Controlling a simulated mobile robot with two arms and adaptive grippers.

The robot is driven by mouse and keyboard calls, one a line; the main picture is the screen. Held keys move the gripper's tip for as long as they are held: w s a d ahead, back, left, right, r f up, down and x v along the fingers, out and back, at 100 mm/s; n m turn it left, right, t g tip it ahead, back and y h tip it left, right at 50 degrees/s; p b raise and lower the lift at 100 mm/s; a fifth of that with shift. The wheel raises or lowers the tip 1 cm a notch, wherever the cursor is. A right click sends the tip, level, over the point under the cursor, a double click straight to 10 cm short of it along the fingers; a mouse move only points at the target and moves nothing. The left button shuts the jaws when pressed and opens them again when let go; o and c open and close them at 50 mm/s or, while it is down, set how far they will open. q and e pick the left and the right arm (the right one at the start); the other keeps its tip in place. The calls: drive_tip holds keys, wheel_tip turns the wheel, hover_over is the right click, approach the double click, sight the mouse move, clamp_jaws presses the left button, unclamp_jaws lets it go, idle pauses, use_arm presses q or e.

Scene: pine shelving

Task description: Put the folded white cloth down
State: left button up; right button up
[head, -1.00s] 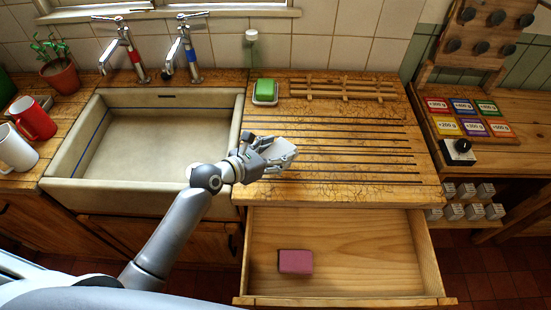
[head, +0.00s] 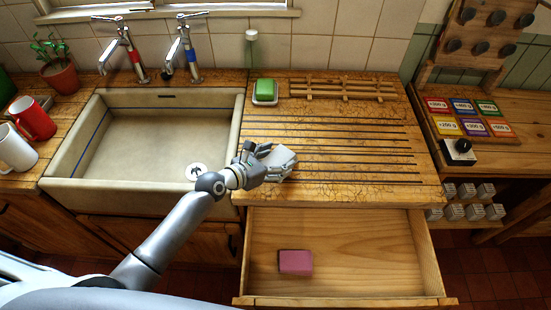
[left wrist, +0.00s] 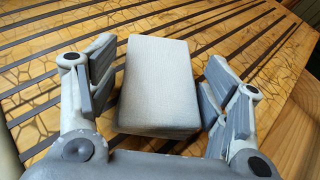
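The folded white cloth (head: 283,157) is a pale, thick rectangular block over the grooved wooden drainboard (head: 340,150), near its left front part. In the left wrist view the cloth (left wrist: 158,85) sits between the two fingers. My left gripper (head: 270,163) is around it with its fingers spread. The left wrist view shows the finger pads (left wrist: 160,88) on either side, with narrow gaps to the cloth. The cloth seems to rest on the slats; its underside is hidden. My right gripper is not in view.
An open drawer (head: 385,245) with a pink sponge (head: 296,262) juts out below the drainboard. The sink (head: 65,165) lies left. A green soap in a dish (head: 265,92) and a wooden rack (head: 343,90) stand behind. The drainboard's right part is clear.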

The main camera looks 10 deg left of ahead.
use_arm(q)
drive_tip(key=shift+o, duration=0.4)
drive_tip(key=shift+r, duration=0.25)
drive_tip(key=shift+s+a, duration=0.2)
drive_tip(key=shift+s, duration=0.05)
drive_tip(key=v, duration=0.9)
drive_tip(key=shift+s+a+r, duration=0.1)
drive_tip(key=shift+s+a, duration=0.1)
drive_tip(key=shift+s, duration=0.15)
drive_tip(key=shift+b+v, duration=0.3)
drive_tip(key=shift+v, duration=0.5)
